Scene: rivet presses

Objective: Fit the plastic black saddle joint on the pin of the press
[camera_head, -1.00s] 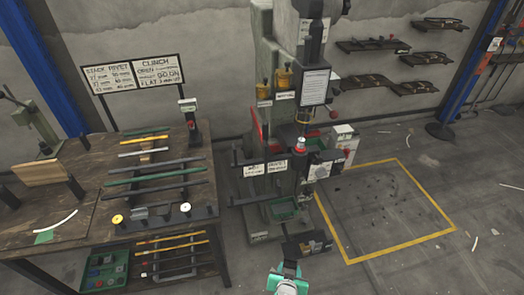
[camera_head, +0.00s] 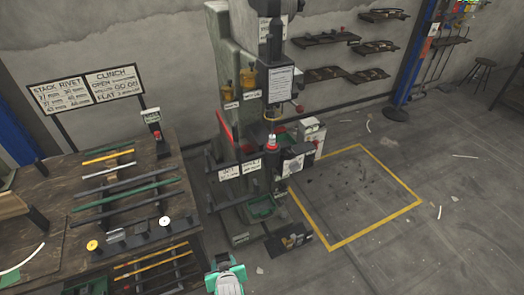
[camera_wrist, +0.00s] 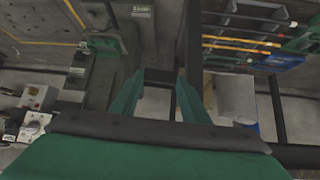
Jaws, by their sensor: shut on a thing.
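My gripper (camera_wrist: 158,92) shows in the wrist view with two green fingers closed on a small dark piece (camera_wrist: 160,76) between their tips. It looks like the black saddle joint, but its shape is hard to make out. In the head view my green and white gripper (camera_head: 227,280) is at the bottom edge, in front of the press, and what it holds is hidden there. The tall green-grey press (camera_head: 235,100) stands at centre. A small red and white part (camera_head: 272,143) shows at its working height below the ram. The pin itself is too small to tell clearly.
A wooden workbench (camera_head: 50,225) with rods and small fittings stands left of the press. The yellow-outlined floor area (camera_head: 345,195) at right is open.

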